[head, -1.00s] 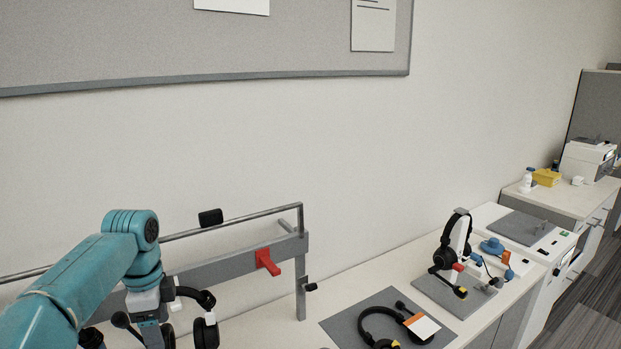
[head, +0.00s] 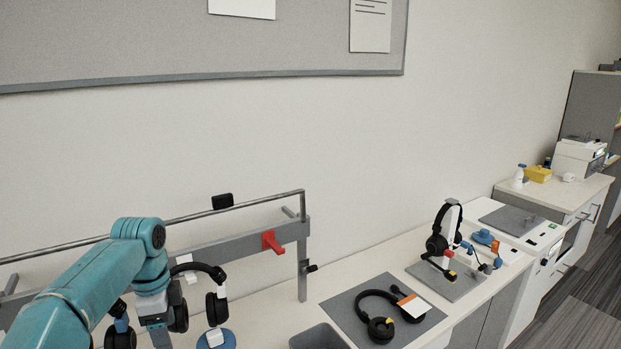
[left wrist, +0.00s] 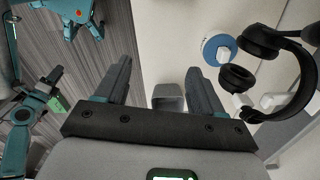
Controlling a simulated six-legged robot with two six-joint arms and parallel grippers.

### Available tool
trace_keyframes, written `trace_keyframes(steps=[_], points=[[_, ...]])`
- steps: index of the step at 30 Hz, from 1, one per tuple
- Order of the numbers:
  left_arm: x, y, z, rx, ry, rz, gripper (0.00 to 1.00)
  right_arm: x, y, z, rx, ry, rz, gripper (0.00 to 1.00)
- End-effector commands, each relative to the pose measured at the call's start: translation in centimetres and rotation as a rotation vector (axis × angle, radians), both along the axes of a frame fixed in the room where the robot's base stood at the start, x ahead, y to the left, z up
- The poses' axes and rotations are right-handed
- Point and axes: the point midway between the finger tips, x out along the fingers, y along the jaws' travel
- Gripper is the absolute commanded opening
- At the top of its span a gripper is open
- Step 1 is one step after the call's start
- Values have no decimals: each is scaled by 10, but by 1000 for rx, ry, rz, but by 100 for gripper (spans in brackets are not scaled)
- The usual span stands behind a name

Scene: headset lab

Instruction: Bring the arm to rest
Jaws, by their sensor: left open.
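My left arm comes in from the left in the head view, with its wrist low at the left in front of the grey rack (head: 240,240). In the left wrist view my left gripper (left wrist: 160,80) is open, with nothing between its two dark fingers. A black headset (left wrist: 275,65) is to the right of the fingers, apart from them. In the head view a headset (head: 213,273) shows just right of my wrist. My right gripper is not in the head view; I cannot identify it in the left wrist view.
A red hook (head: 272,242) sticks out from the rack. A headset with an orange and white card (head: 413,306) lies on a grey mat (head: 345,306). Another headset (head: 437,240) hangs on a stand farther right. A grey bin (head: 318,338) is at the front edge.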

Motion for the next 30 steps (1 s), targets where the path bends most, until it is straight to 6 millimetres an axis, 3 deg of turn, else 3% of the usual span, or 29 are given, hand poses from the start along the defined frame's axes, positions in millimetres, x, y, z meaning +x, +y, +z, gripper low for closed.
trace_keyframes(steps=[1,11,14,17,20,24,27,30], points=[[2,-4,-18,-8,5,13,68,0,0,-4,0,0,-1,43],[3,-38,-126,-82,7,166,68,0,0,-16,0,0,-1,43],[-6,-55,-170,-119,15,244,68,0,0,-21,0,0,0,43],[-26,-76,-227,-168,36,361,68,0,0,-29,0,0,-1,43],[-65,-104,-294,-229,72,537,68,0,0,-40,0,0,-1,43],[-145,-139,-372,-296,140,855,68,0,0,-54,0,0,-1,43],[-203,-155,-402,-314,182,1075,68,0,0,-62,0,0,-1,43],[-247,-162,-414,-314,209,1247,68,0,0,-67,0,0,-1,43]])
